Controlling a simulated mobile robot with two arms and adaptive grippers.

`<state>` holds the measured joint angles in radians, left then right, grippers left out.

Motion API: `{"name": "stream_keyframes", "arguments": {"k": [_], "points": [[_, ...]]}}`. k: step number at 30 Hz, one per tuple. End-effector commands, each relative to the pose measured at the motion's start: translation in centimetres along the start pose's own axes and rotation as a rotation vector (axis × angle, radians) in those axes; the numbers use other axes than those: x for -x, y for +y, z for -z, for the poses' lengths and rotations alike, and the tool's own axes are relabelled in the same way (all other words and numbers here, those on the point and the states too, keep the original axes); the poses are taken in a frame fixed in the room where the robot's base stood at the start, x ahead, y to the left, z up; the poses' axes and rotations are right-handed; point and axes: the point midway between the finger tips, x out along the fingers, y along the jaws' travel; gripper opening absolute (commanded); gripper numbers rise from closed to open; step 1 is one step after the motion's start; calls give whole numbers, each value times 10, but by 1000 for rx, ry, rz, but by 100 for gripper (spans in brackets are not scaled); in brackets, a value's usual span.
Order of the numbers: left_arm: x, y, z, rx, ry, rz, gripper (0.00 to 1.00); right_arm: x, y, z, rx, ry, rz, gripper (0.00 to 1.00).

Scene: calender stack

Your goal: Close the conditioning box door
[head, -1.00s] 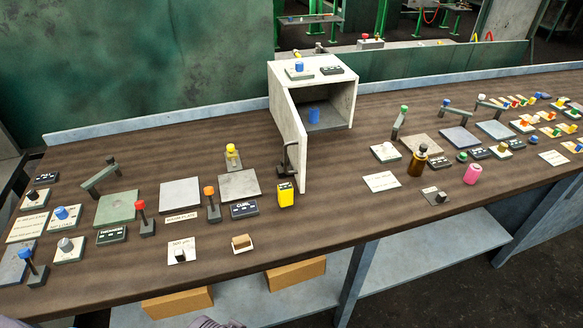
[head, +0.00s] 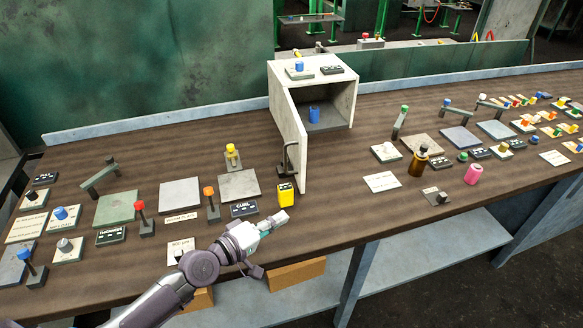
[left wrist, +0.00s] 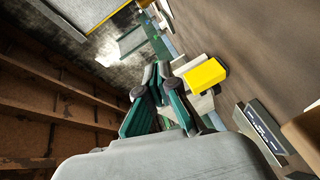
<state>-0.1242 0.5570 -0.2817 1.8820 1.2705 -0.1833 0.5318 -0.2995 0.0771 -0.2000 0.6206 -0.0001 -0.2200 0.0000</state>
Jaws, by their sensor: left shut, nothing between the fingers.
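The conditioning box (head: 340,88) is a pale, open-fronted box at the back middle of the bench. Its door (head: 297,140) stands open, swung out toward the front, with a dark handle (head: 288,158) on its left face. A blue cylinder (head: 314,115) stands inside. My left gripper (head: 280,217) is over the front edge of the bench, in front of the door and apart from it. It is shut and empty, and its fingers (left wrist: 160,80) also show in the left wrist view. My right gripper is not in view.
A yellow block (head: 286,195) stands just beyond my left gripper, and it also shows in the left wrist view (left wrist: 205,76). A dark CURL label block (head: 243,209) is to its left. A brown bottle (head: 418,161) and pink cylinder (head: 472,174) stand right. The bench right of the door is fairly clear.

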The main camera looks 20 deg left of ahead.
Motion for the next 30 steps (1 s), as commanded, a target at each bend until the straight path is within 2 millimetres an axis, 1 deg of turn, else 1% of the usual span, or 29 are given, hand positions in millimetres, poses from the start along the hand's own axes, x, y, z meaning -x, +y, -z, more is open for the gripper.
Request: {"name": "stream_keyframes", "arguments": {"k": [1, 3, 6, 7, 9, 11, 14, 21, 25, 27, 30], "points": [[-3, -1, 29, 71, 70, -24, 0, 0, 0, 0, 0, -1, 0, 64], [-3, -1, 59, 159, 152, -55, 0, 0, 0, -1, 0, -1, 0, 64], [-2, -2, 87, 235, 228, -81, 0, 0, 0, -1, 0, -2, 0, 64], [-2, -3, 92, 248, 242, -86, 0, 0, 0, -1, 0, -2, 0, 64], [-5, -2, 98, 265, 259, -94, 0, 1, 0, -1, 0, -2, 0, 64], [-10, -2, 101, 268, 262, -95, 0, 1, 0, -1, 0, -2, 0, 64], [-26, 1, 105, 266, 261, -97, 0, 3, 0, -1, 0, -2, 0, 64], [-76, 2, 118, 265, 260, -96, 0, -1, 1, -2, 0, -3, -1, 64], [-101, 3, 124, 263, 258, -96, 0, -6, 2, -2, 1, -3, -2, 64], [-110, 10, 116, 266, 257, -94, 0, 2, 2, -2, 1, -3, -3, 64], [-120, 11, 110, 265, 257, -93, 0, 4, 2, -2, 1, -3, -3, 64]]}}
